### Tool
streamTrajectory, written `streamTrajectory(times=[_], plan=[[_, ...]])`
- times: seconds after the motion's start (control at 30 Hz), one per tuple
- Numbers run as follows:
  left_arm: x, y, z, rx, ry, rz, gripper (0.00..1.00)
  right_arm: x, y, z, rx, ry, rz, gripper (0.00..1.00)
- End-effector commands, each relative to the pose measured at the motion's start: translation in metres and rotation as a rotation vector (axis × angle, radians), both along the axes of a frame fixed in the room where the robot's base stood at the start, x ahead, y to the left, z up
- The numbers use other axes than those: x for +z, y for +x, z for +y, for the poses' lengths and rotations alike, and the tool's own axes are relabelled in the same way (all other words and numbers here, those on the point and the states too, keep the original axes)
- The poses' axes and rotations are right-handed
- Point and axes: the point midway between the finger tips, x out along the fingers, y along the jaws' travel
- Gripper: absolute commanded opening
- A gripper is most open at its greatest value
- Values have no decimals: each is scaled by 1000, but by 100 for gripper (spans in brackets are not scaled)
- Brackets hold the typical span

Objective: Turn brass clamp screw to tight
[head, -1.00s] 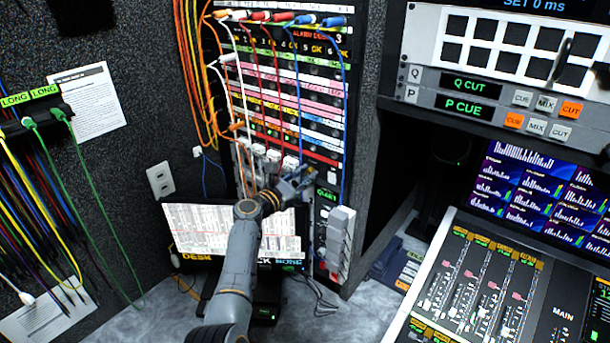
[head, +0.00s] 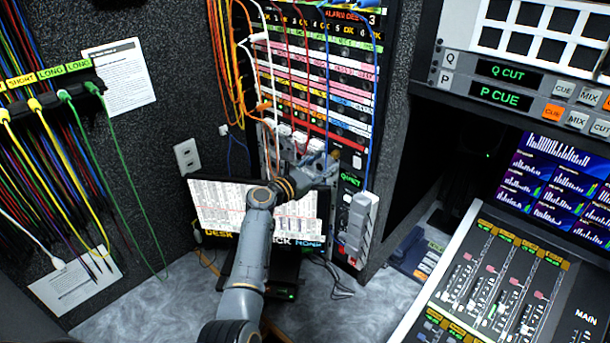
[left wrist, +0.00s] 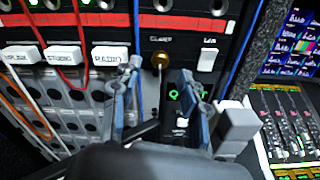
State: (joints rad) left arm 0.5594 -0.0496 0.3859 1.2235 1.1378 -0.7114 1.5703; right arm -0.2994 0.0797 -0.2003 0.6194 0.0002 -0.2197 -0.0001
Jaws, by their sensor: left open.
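The screw's tightness marking is not readable. My right gripper is not in view.
White plugs labelled "STUDIO" (left wrist: 67,55) and "RADIO" (left wrist: 110,55) with cables sit left of the screw. A white switch (left wrist: 208,58) is to its right. A grey block (head: 361,214) juts from the rack lower right. A monitor (head: 215,203) stands behind my arm.

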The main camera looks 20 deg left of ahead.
Motion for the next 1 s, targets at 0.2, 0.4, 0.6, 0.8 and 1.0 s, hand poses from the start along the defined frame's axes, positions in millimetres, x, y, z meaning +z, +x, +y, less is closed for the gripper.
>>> streamTrajectory(times=[0.2,0.4,0.6,0.8,1.0], plan=[[-1,-42,15,2,1,3,45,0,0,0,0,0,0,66],[-1,-70,26,1,1,3,45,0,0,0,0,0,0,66],[-1,-81,29,-1,-1,3,45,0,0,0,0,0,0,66],[-1,-81,29,0,-1,3,45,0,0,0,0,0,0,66],[-1,-81,29,0,-1,3,45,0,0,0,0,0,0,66]])
